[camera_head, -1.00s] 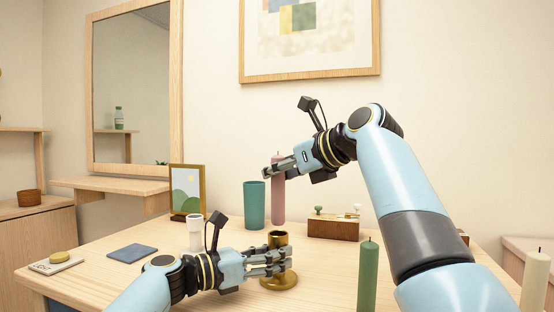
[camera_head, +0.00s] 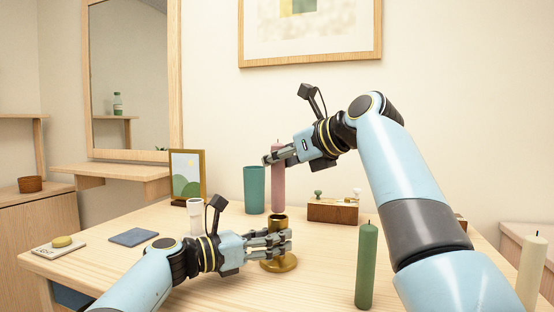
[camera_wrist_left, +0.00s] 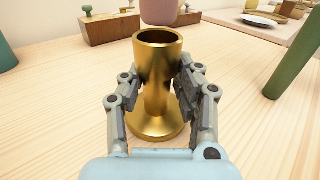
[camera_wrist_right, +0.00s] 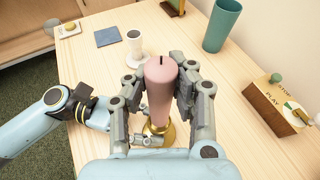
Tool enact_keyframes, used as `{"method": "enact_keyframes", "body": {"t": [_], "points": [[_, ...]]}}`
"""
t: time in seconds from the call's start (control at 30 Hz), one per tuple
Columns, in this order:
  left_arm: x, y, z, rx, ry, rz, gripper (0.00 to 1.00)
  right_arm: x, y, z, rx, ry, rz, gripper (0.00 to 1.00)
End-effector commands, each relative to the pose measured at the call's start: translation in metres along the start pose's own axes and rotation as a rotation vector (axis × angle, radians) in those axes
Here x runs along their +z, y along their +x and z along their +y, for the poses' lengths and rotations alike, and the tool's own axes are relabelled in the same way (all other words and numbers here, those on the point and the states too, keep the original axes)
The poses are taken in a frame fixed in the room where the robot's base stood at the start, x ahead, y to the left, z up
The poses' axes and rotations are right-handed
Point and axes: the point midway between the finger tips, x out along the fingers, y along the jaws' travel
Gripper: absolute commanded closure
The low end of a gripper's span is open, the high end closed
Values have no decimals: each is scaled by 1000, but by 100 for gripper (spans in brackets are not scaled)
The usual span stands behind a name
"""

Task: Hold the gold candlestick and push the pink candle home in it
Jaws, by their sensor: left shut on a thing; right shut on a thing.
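The gold candlestick (camera_head: 280,262) stands upright on the table (camera_head: 100,270). My left gripper (camera_head: 284,243) is shut on its stem; the left wrist view shows a finger on each side of the gold stem (camera_wrist_left: 157,85) and its open, empty socket. The pink candle (camera_head: 278,190) is upright in my right gripper (camera_head: 278,157), which is shut on it near the top. In the left wrist view the candle's lower end (camera_wrist_left: 158,10) hangs just above the socket, apart from it. The right wrist view shows the candle (camera_wrist_right: 160,90) from above, with the candlestick's base (camera_wrist_right: 160,133) partly hidden beneath it.
A teal cup (camera_head: 254,190) and a wooden box with knobs (camera_head: 333,211) stand behind. A green candle (camera_head: 367,265) stands at the right front, a cream candle (camera_head: 531,270) at far right. A white candleholder (camera_head: 196,217), picture frame (camera_head: 187,175) and blue coaster (camera_head: 134,237) are at left.

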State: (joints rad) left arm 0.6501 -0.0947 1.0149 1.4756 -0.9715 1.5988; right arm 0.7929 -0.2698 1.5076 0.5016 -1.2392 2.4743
Motion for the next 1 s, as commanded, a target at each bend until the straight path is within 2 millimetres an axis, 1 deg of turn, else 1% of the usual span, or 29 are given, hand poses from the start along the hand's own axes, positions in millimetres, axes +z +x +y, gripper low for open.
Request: {"method": "enact_keyframes", "body": {"t": [0.67,1.0], "points": [[-1,0,0,0,-2,2,100,0,0,0,0,0,-1,100],[-1,0,0,0,-2,2,100,-6,2,1,0,1,0,100]]}}
